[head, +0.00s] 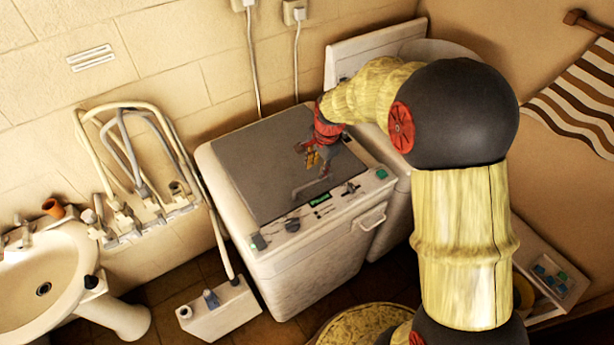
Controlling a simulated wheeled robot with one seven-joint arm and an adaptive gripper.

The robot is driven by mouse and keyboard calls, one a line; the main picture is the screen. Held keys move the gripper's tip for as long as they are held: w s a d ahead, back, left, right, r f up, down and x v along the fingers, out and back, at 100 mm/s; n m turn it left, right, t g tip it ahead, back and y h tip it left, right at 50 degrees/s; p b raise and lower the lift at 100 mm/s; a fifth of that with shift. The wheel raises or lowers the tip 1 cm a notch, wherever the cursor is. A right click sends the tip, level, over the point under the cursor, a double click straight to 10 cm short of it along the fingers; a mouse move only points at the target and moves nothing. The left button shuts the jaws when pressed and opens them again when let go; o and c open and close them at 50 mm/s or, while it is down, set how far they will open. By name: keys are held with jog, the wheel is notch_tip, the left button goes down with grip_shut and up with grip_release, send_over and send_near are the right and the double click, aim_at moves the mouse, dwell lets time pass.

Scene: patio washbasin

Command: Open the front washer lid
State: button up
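The front washer (318,262) is a white box-shaped machine in the middle of the head view. Its dark grey lid (250,165) lies flat and shut on top. A pale bent strip (309,187) shows near the lid's front edge; I cannot tell whether it is a handle. My gripper (311,158) is over the right part of the lid, pointing down, behind that strip. It looks empty. Its fingers are small and dark with yellow parts, and their gap is unclear. I cannot tell whether they touch the lid. My arm hides part of the area to the right.
A control panel (322,207) with knobs runs along the washer's front edge. Behind it on the right, a white panel (372,48) stands raised, partly hidden by my arm. A basin (38,275) is at left. A white box (216,309) stands on the floor.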

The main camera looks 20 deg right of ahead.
aim_at(313, 181)
jog(key=shift+w+a+f, duration=0.1)
jog(key=shift+w+f, duration=0.15)
jog(key=shift+f, duration=1)
jog(key=shift+w+a+f, duration=0.1)
jog(key=shift+w+f, duration=0.2)
jog(key=shift+f, duration=1)
jog(key=shift+w+f, duration=0.25)
jog(key=shift+f, duration=1)
jog(key=shift+c, duration=1.1)
grip_shut()
